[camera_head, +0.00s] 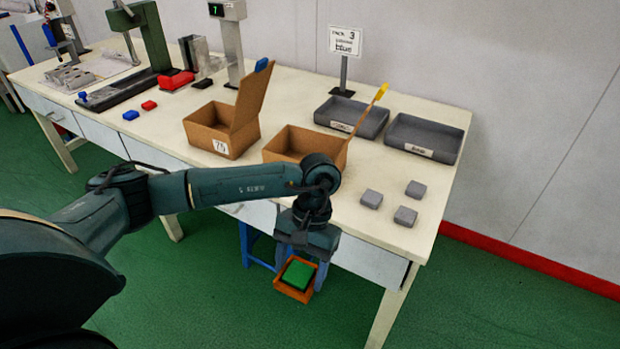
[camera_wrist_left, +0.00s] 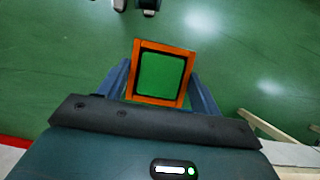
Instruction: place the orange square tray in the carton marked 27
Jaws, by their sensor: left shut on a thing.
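The orange square tray (camera_head: 291,292) is held by my left gripper (camera_head: 301,270) in front of the table, over the green floor. A green square piece (camera_head: 298,274) lies in it. The left wrist view also shows the orange tray (camera_wrist_left: 156,101) between the two blue-grey fingers. Two open cardboard cartons stand on the table. The left carton (camera_head: 205,138) has a white label whose number I cannot read for sure. The right carton (camera_head: 292,141) is partly behind my left arm, and no number shows on it. My right gripper is not in view.
Two grey trays (camera_head: 425,137) stand behind, by a sign (camera_head: 345,41). Several grey blocks (camera_head: 371,198) lie at the table's right. Presses stand farther left.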

